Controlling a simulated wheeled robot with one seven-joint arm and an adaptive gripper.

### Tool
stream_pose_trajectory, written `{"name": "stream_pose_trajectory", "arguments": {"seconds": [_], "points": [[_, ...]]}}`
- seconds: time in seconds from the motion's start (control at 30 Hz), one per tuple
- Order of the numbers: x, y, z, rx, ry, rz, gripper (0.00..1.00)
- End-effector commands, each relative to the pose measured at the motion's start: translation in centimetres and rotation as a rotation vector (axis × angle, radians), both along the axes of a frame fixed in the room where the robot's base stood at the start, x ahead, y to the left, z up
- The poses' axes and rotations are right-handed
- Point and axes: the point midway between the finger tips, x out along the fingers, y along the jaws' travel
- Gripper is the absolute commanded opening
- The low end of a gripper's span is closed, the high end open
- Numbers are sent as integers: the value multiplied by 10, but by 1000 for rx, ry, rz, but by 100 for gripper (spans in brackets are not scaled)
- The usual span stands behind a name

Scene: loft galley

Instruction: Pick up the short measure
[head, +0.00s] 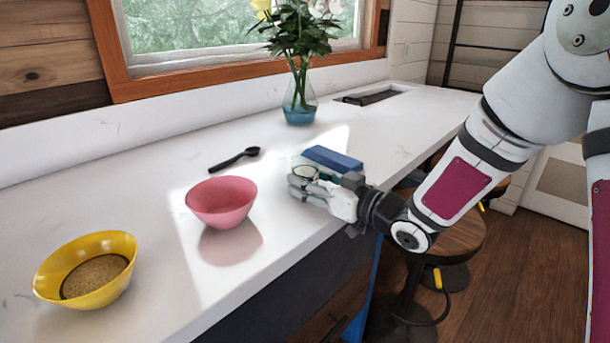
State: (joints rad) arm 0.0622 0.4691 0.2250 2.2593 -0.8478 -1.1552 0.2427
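A small round cup with a pale rim and greenish inside (306,172), which looks like the short measure, stands on the white counter right at my gripper (300,182). My gripper reaches in from the right, low over the counter, with its fingers at the cup. The near finger hides the cup's lower side. I cannot tell whether the fingers press on the cup or only stand around it. The cup looks upright, and I see no clear gap beneath it.
A blue block (334,158) lies just behind my gripper. A pink bowl (222,203) stands to the left, with a black spoon (235,159) behind it. A yellow bowl (88,270) with brown contents is front left. A flower vase (300,98) stands at the back.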

Motion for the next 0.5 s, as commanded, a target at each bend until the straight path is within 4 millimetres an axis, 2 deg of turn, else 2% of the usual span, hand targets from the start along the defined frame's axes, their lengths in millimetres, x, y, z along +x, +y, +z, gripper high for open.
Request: {"name": "stream_pose_trajectory", "arguments": {"seconds": [0.5], "points": [[0, 0, 2, 0, -1, 0, 15]]}}
